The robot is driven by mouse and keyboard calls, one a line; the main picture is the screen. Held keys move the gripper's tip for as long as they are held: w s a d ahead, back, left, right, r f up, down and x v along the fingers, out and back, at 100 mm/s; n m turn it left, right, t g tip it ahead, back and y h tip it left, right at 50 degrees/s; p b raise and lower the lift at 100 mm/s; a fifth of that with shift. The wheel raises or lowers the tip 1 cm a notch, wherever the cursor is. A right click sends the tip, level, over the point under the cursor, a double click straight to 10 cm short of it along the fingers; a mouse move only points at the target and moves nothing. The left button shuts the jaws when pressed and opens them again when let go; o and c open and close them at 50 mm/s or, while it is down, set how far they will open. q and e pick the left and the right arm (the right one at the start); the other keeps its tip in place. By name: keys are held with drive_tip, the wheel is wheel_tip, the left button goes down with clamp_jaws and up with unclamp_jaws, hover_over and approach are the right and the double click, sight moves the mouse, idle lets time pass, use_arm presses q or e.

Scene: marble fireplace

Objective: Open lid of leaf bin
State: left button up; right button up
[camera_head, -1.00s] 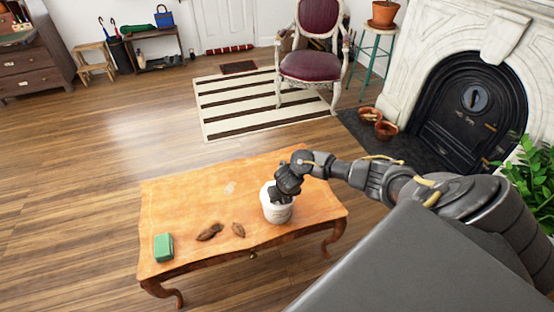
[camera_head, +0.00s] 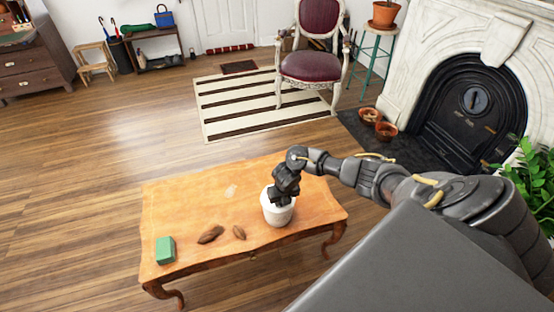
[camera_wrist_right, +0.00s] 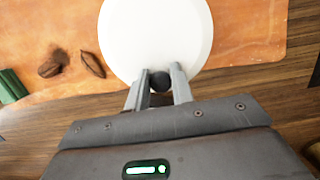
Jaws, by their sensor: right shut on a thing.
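The white leaf bin (camera_head: 279,215) stands upright on the wooden table, right of its middle. Its round white lid (camera_wrist_right: 157,32) fills the top of the right wrist view, with a dark knob (camera_wrist_right: 159,80) near its lower edge. My right gripper (camera_head: 279,198) is above the bin, its fingers shut on the knob from both sides. The lid appears to sit on the bin, but the gripper hides part of the rim, so I cannot tell whether there is a gap. Two brown dried leaves (camera_head: 210,235) (camera_head: 239,232) lie left of the bin. My left gripper is out of view.
The wooden table (camera_head: 185,208) has free room at its left and back. A green block (camera_head: 165,250) lies at its front left corner. A chair (camera_head: 313,66) stands on the striped rug behind, and a marble fireplace (camera_head: 432,62) is at the right.

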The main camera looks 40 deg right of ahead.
drive_tip(key=shift+w+r, duration=0.1)
drive_tip(key=shift+w+d+r+p, duration=0.1)
drive_tip(key=shift+w+r+p, duration=0.2)
drive_tip(key=shift+r, duration=0.25)
drive_tip(key=shift+w+d+r+p, duration=0.1)
drive_tip(key=shift+w+r+p, duration=0.1)
drive_tip(key=shift+r+p, duration=0.25)
drive_tip(key=shift+w+d+r+g, duration=0.1)
drive_tip(key=shift+w+r+g, duration=0.1)
drive_tip(key=shift+r, duration=0.15)
drive_tip(key=shift+w+r+g, duration=0.1)
drive_tip(key=shift+r+g, duration=0.1)
drive_tip(key=shift+r, duration=0.1)
drive_tip(key=shift+w+d+r+g+y, duration=0.15)
drive_tip(key=shift+w+r+g+y, duration=0.2)
drive_tip(key=shift+r+g, duration=0.2)
